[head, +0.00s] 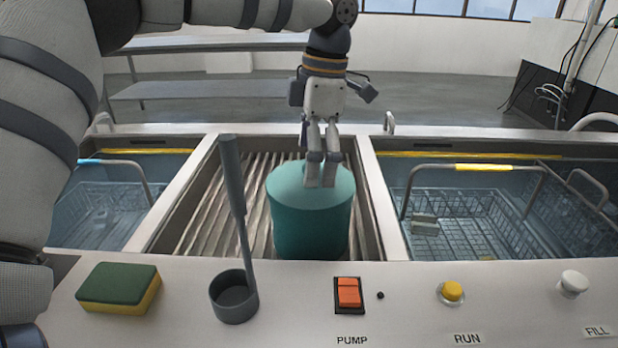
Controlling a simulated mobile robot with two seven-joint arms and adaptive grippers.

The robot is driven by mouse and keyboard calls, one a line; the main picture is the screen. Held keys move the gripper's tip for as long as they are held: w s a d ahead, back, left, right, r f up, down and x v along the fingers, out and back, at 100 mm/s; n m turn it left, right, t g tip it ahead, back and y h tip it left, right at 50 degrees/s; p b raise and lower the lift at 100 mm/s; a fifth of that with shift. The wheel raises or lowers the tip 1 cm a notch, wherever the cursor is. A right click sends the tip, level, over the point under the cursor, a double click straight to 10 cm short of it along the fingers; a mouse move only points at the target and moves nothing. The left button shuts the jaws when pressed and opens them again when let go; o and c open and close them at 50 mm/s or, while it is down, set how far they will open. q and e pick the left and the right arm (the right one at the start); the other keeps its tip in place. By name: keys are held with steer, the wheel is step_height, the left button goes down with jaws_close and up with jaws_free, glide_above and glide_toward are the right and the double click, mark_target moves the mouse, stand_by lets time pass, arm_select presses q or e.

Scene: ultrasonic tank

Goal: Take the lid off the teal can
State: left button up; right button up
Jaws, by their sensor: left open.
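The teal can (310,225) stands upright on the ribbed middle section of the tank unit. Its top (288,182) is a flat teal disc of nearly the same colour, and I cannot make out a lid seam or knob. My left gripper (322,172) points down over the middle of the can's top. Its fingers are open with a narrow gap and cover part of the top; whether they touch it I cannot tell. Anything between the fingertips is hidden. My right gripper is not in view.
Water tanks with wire baskets (462,205) (110,200) flank the ribbed drainboard (190,215). On the front ledge are a green-yellow sponge (118,285), a grey cup-shaped ladle (234,300) with a tall handle, an orange pump switch (349,293), a yellow button (452,291) and a white knob (573,283).

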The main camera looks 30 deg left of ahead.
arm_select(q)
steer(key=shift+f, duration=0.7)
steer(key=c, duration=1.9)
steer(key=shift+f, duration=0.1)
jaws_close()
